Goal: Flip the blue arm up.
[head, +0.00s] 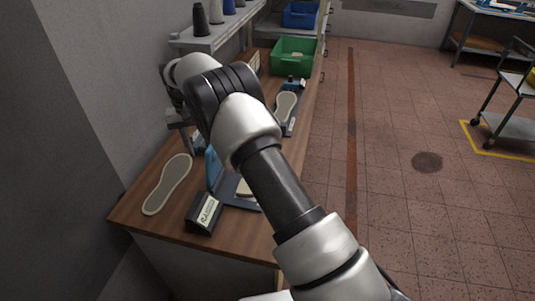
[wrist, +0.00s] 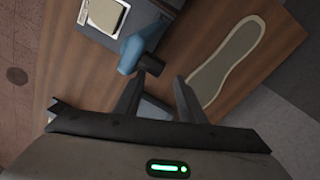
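The blue arm (wrist: 143,40) shows in the wrist view at the upper middle, reaching from a dark base plate (wrist: 100,32) to a dark end piece (wrist: 141,64). In the head view the blue arm (head: 213,168) stands up from the bench, partly hidden by my arm. My gripper (wrist: 157,77) is open and empty in the wrist view. Its two fingertips are apart, with the dark end of the blue arm just ahead of the gap. I cannot tell whether they touch. In the head view my own arm hides most of this area.
A pale shoe sole (head: 167,185) lies on the wooden bench (head: 136,212), also right of my fingers in the wrist view (wrist: 228,58). A dark labelled block (head: 204,213) sits near the bench front. Another sole (head: 286,106), a green bin (head: 293,57) and a shelf are farther back.

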